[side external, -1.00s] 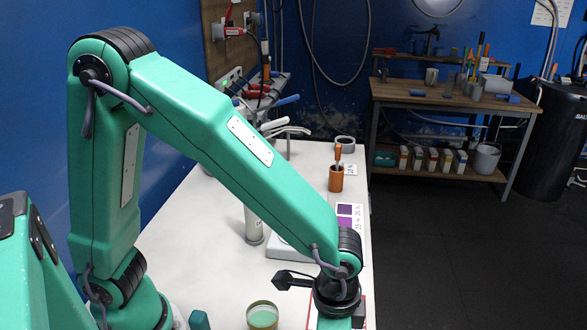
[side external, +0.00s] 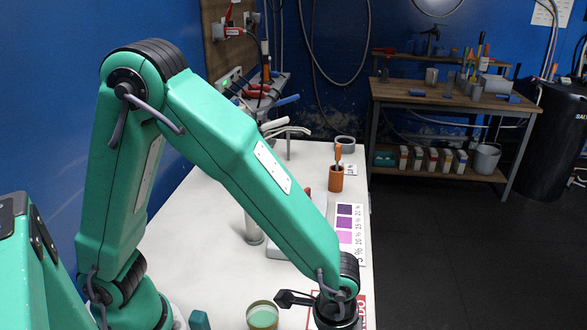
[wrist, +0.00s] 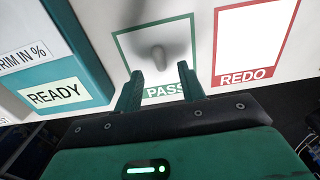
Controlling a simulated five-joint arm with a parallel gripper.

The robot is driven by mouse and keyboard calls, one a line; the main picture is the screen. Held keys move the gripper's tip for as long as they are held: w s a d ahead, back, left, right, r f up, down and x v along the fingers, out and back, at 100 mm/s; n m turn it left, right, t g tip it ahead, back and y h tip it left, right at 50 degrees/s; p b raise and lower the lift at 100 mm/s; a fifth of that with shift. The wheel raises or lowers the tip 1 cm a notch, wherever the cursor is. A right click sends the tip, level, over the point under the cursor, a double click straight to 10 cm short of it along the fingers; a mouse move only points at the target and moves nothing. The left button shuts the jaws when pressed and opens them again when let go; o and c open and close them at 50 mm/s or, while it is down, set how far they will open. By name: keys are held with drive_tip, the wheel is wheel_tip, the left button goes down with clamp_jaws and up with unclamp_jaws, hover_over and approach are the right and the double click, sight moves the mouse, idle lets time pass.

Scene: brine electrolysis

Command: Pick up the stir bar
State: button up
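In the side external view my fingers are below the picture edge and the stir bar cannot be seen.
A red-outlined REDO box (wrist: 255,40) lies right of PASS. A teal block with a READY label (wrist: 57,95) stands left. On the white bench are a cup of green liquid (side external: 262,316), a purple colour chart (side external: 346,225) and an orange holder (side external: 336,180).

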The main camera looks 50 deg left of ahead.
drive_tip(key=shift+f, duration=1.65)
clamp_jaws()
